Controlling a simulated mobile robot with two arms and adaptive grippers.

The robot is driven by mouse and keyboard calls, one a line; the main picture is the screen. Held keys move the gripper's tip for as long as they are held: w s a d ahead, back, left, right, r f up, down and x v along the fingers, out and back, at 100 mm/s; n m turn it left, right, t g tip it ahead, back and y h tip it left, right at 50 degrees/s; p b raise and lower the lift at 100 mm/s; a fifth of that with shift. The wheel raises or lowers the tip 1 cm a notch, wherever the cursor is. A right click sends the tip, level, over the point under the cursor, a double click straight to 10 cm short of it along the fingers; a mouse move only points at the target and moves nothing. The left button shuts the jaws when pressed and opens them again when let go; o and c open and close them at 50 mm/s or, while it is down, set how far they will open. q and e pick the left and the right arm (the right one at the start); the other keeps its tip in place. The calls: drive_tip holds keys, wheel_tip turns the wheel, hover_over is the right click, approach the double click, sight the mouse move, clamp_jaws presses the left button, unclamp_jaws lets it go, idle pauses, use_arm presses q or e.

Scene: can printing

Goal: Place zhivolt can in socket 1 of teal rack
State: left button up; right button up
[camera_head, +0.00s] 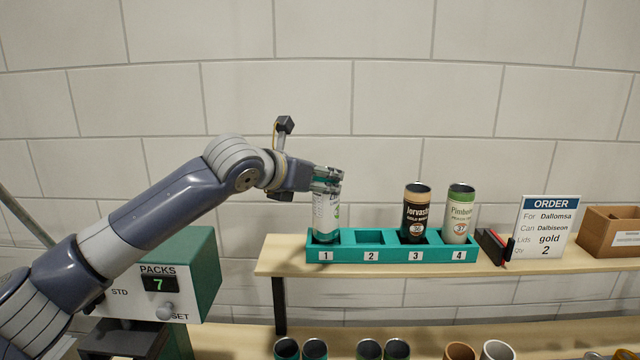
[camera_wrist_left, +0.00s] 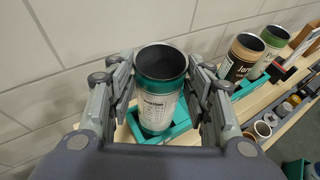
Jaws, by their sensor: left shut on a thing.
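The zhivolt can (camera_head: 326,218), white with teal bands, stands upright at socket 1 of the teal rack (camera_head: 392,257). My left gripper (camera_head: 327,180) is shut on its upper part. In the left wrist view the can (camera_wrist_left: 158,102) is between the fingers of my left gripper (camera_wrist_left: 160,88), its open top facing up. Its base is within or just over socket 1; I cannot tell whether it touches the socket floor. Socket 2 is empty. A black can (camera_head: 415,210) stands in socket 3 and a cream can with a green rim (camera_head: 459,212) in socket 4. My right gripper is not in view.
The rack sits on a wooden shelf (camera_head: 550,262) against a tiled wall. Right of it are a dark holder (camera_head: 492,246), an order sign (camera_head: 543,229) and a cardboard box (camera_head: 607,236). Several cans stand below. A teal-and-white machine (camera_head: 205,270) is at lower left.

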sight(317, 194)
use_arm(q)
drive_tip(key=shift+w, duration=0.5)
wheel_tip(317, 194, down, 4)
drive_tip(key=shift+r+p, duration=0.2)
drive_tip(key=shift+p, duration=0.6)
drive_tip(key=shift+f, duration=0.15)
drive_tip(key=o, duration=0.7)
